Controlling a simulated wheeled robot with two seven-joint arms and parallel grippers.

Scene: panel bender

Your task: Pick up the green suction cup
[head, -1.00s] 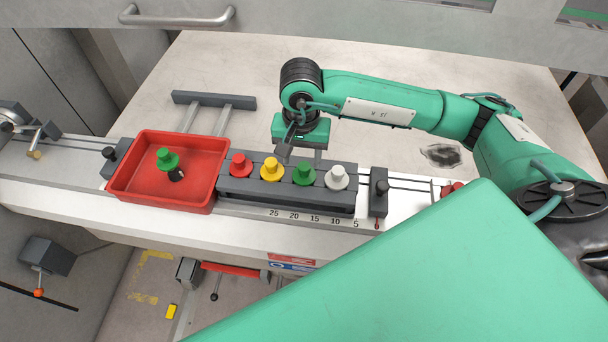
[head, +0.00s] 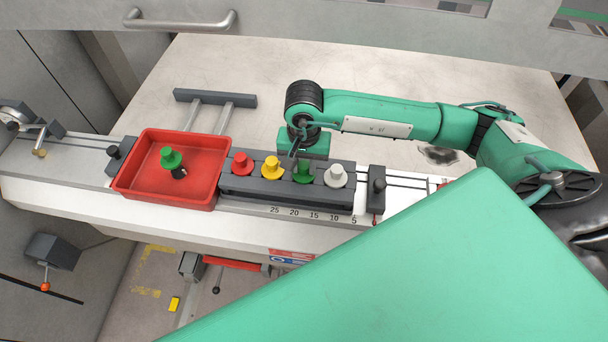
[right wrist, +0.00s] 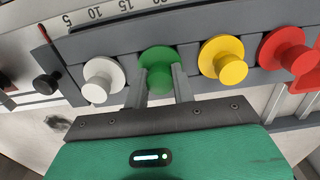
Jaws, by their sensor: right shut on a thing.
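A green suction cup (head: 303,174) sits in the dark grey rack between the yellow cup and the white cup. My right gripper (right wrist: 160,85) is shut on this green cup (right wrist: 157,58), with one finger on each side of its stem in the right wrist view. In the head view the gripper body partly hides the cup. The cup still stands in its place in the rack. Another green suction cup (head: 171,158) with a dark end lies in the red tray (head: 128,182). My left gripper is not in view.
The rack (head: 240,190) also holds a red cup (head: 242,162), a yellow cup (head: 272,168) and a white cup (head: 336,175). A dark stop block (head: 377,190) stands right of the rack. The pale table (head: 250,65) behind is mostly clear.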

